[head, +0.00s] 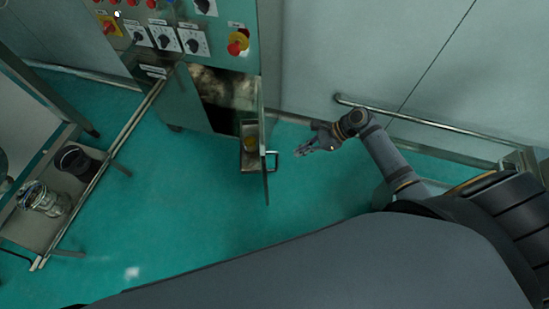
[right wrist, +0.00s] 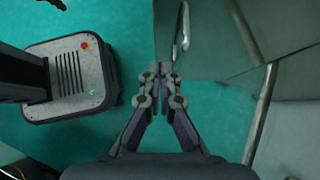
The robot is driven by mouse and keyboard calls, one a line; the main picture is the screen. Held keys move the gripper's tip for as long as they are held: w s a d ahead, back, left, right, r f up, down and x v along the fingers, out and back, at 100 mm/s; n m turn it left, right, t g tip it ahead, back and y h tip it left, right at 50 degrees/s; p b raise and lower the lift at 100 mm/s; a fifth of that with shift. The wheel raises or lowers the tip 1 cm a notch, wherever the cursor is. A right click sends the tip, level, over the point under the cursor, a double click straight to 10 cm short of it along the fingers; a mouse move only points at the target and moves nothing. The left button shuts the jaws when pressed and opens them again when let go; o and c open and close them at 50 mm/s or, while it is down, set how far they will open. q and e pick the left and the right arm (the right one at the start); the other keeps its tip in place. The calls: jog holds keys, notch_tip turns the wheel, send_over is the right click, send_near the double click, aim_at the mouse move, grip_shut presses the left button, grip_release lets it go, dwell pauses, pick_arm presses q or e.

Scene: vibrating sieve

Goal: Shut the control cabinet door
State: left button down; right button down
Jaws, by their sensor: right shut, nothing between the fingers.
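The control cabinet (head: 215,110) stands at the top centre in the head view. Its door (head: 265,120) stands open toward me, seen nearly edge-on, with a metal handle (head: 272,160) on its right side. My right gripper (head: 306,147) is a little right of the handle, apart from it, pointing left toward the door. In the right wrist view the gripper (right wrist: 160,75) is shut and empty. A grey panel (right wrist: 220,40), which looks like the door, and a curved handle (right wrist: 181,40) are ahead and right of the fingers. My left gripper is not in view.
Knobs and a red button (head: 236,47) are on the cabinet's upper front. A wall rail (head: 430,122) runs right of my gripper. A cart shelf (head: 45,220) holds containers at left. The green floor between is clear.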

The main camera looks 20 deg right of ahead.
jog(key=w+a+f, duration=0.2)
jog(key=a+f, duration=0.3)
jog(key=a, duration=0.3)
jog(key=shift+a+b, duration=0.35)
jog(key=shift+a, duration=0.05)
jog(key=shift+w, duration=0.1)
